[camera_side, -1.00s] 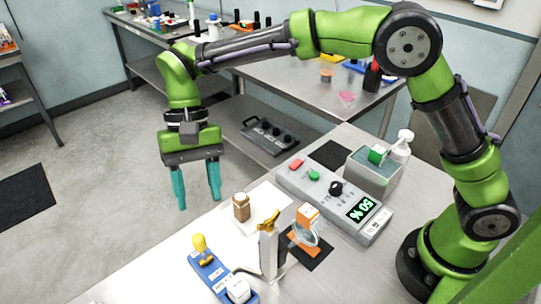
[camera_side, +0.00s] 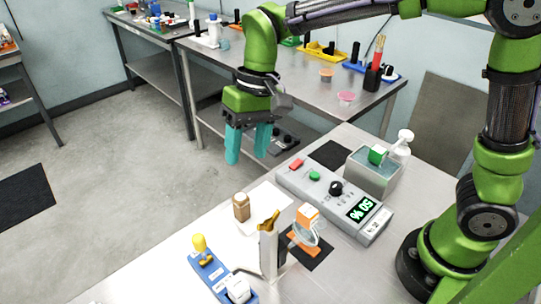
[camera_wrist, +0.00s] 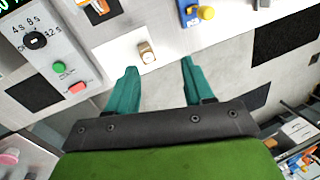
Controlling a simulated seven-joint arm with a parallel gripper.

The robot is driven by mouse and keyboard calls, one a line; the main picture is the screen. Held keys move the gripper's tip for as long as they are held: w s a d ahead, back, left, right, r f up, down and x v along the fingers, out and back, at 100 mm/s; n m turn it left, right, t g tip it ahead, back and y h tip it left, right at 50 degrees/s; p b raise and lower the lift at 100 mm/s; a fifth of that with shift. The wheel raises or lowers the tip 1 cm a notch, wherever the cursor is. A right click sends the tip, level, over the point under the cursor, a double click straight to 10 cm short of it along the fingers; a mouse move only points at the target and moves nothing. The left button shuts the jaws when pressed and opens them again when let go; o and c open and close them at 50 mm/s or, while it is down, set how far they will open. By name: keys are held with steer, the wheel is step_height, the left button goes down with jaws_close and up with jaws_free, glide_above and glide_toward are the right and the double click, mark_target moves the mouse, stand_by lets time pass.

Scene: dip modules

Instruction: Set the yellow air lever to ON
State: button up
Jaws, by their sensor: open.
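A yellow-gold lever-like piece (camera_side: 268,221) tops an upright grey-white stand (camera_side: 270,255) near the table's front. A yellow knob-shaped piece (camera_side: 201,244) stands on a blue base (camera_side: 210,272) to its left; it also shows at the top of the wrist view (camera_wrist: 206,12). I cannot tell for certain which is the air lever, and no ON mark is readable. My gripper (camera_side: 247,149) is open and empty, its teal fingers pointing down beyond the table's far left edge, well apart from both pieces. In the wrist view, its fingers (camera_wrist: 159,68) have nothing between them.
A small brown-and-white bottle (camera_side: 241,207) stands on a white sheet. An orange block (camera_side: 307,214), a clear-sided tank (camera_side: 373,176) and a pump bottle (camera_side: 402,145) stand to the right.

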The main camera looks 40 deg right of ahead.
steer(key=s+d+r+t, duration=0.2)
steer(key=s+d+t, duration=0.2)
steer(key=d, duration=0.6)
steer(key=shift+s+d+m, duration=0.2)
steer(key=shift+s+m, duration=0.2)
steer(key=shift+s, duration=0.9)
steer(key=shift+c, duration=0.3)
steer(key=shift+a, duration=0.15)
steer(key=shift+c, duration=1.3)
steer(key=a+m, duration=0.1)
steer(key=a, duration=0.1)
steer(key=w+a+f+m, duration=0.1)
steer(key=a, duration=0.2)
steer(key=a+m, duration=0.1)
steer(key=a, duration=0.2)
steer(key=shift+w+f+m, duration=0.25)
steer(key=shift+m, duration=0.15)
jaws_close()
steer(key=m, duration=0.5)
glide_toward(200, 245)
step_height(200, 245, down, 7)
steer(key=w, duration=0.1)
steer(key=shift+w+r, duration=0.15)
steer(key=shift+w, duration=0.1)
